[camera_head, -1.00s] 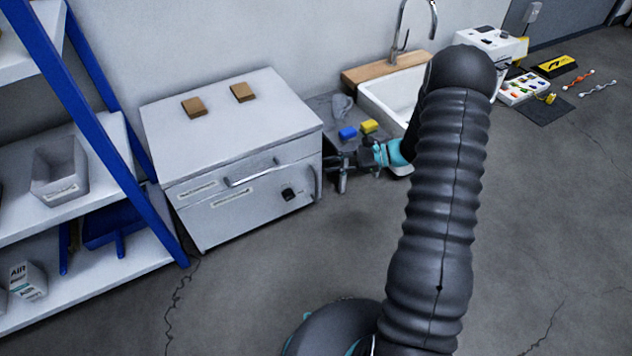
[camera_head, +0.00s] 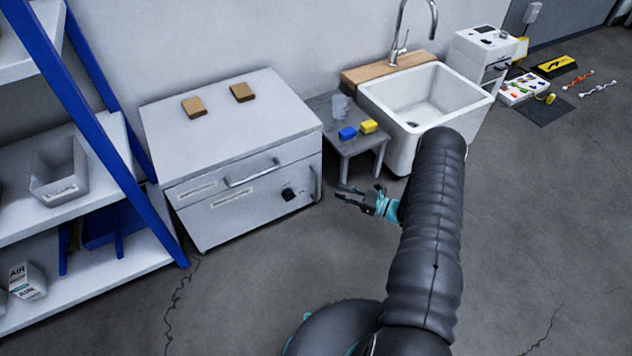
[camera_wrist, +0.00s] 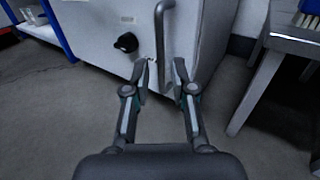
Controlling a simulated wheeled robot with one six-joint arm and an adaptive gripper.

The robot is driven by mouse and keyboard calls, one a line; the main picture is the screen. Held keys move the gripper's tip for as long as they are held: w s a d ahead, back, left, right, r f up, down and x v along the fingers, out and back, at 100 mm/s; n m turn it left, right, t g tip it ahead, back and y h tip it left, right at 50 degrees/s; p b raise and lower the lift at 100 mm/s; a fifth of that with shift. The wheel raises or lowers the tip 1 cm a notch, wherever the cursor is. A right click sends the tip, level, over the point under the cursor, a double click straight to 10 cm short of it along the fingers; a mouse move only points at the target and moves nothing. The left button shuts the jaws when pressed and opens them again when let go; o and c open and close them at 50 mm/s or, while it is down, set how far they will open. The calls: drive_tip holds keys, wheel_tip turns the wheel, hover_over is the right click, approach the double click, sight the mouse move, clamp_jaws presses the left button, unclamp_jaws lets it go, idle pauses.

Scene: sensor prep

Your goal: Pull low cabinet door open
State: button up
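The low white cabinet (camera_head: 240,150) stands against the wall left of centre in the head view. Its front door (camera_head: 255,208) looks shut, below a drawer with a horizontal handle. The door's vertical bar handle (camera_head: 316,182) is near its right edge; in the wrist view the handle (camera_wrist: 161,45) runs down between the fingertips. My gripper (camera_head: 340,192) is low, just right of the handle in the head view. In the wrist view my gripper (camera_wrist: 162,68) is open, with one finger on each side of the bar. Whether either finger touches it is unclear.
A grey stool (camera_head: 350,142) with blue and yellow blocks stands right of the cabinet, close to my gripper. A white sink (camera_head: 400,150) is beyond it. Blue-framed shelves (camera_head: 95,130) stand at the left. The floor before the cabinet is clear.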

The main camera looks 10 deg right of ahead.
drive_tip(key=x, duration=1)
drive_tip(key=shift+w+a, duration=0.15)
drive_tip(key=shift+w, duration=0.05)
clamp_jaws()
